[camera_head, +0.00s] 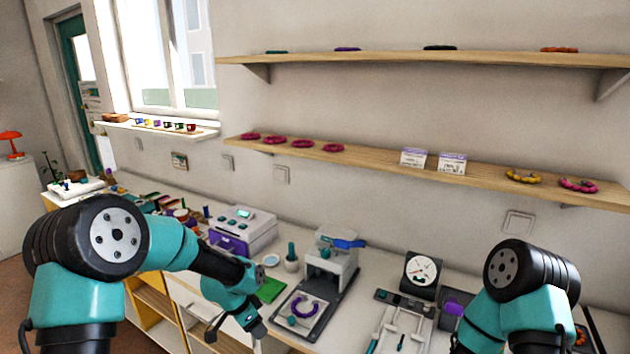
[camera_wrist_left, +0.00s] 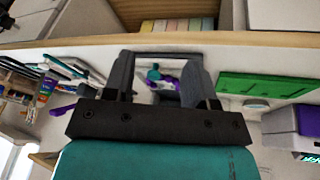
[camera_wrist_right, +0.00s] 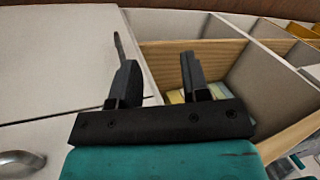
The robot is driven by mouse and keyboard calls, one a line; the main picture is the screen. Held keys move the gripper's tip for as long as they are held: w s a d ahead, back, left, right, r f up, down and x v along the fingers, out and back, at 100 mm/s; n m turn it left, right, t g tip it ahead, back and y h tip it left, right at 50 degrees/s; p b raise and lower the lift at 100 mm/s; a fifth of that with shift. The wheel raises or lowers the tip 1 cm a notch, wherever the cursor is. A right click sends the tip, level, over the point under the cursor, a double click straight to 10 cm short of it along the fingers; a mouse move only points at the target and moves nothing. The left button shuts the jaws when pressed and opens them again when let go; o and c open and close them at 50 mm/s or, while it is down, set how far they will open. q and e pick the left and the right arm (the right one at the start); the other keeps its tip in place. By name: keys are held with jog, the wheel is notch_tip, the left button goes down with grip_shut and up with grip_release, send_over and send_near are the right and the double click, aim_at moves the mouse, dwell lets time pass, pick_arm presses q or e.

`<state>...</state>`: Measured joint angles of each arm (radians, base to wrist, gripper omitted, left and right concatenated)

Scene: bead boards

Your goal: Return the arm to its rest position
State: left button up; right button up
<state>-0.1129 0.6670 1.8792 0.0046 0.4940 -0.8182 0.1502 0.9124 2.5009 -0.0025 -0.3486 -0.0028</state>
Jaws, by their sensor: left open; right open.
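My left arm (camera_head: 170,245) reaches in from the left over the front of the worktop. Its gripper (camera_head: 235,335) hangs low at the worktop's front edge, fingers apart. In the left wrist view the left gripper (camera_wrist_left: 160,70) is open and empty; a white board with purple and teal beads (camera_wrist_left: 160,80) shows beyond the fingers, apart from them. My right arm (camera_head: 530,290) is folded at the lower right, and its gripper is out of the head view. In the right wrist view the right gripper (camera_wrist_right: 159,75) is open and empty, facing cabinet compartments (camera_wrist_right: 195,22).
A press-like machine (camera_head: 330,260), a dial scale (camera_head: 421,270) and a purple-white device (camera_head: 240,230) stand along the worktop. A green mat (camera_head: 271,290) lies near the left gripper. Wall shelves (camera_head: 400,165) hold bead rings. An open cabinet (camera_head: 155,300) is below.

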pick_arm(q)
jog(key=s+a+f+n, duration=0.2)
jog(key=s+f+n, duration=0.4)
jog(key=s+f, duration=0.4)
jog(key=s+a+f+n, duration=0.3)
jog(key=s+f+n, duration=0.3)
jog(key=s+f, duration=0.4)
jog(key=s, duration=0.5)
